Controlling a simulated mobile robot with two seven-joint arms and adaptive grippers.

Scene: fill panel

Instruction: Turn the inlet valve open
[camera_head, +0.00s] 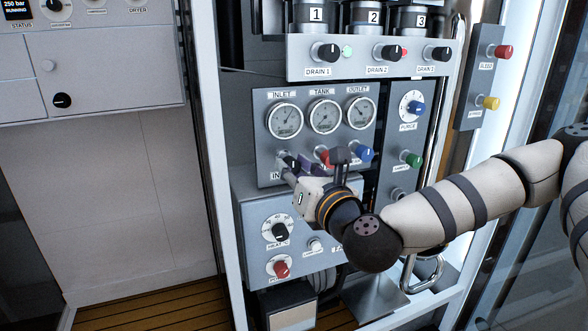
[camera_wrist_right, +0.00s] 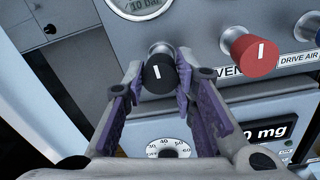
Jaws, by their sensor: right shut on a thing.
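The inlet valve is a black knob (camera_head: 292,161) on the grey panel, under the gauge labelled INLET (camera_head: 285,120). In the right wrist view the knob (camera_wrist_right: 159,72) shows a white mark that stands about upright. My right gripper (camera_head: 290,172) reaches in from the right, with one purple-padded finger on each side of the knob, shut on it. In the head view the gripper and wrist hide part of the knob and most of its label. My left gripper is not in view.
Close to the right of the knob are a red knob (camera_wrist_right: 250,55) and a blue knob (camera_head: 364,153). A lower box with a dial (camera_head: 278,231) and a red button (camera_head: 281,269) sits beneath my wrist. Drain knobs (camera_head: 328,53) line the shelf above.

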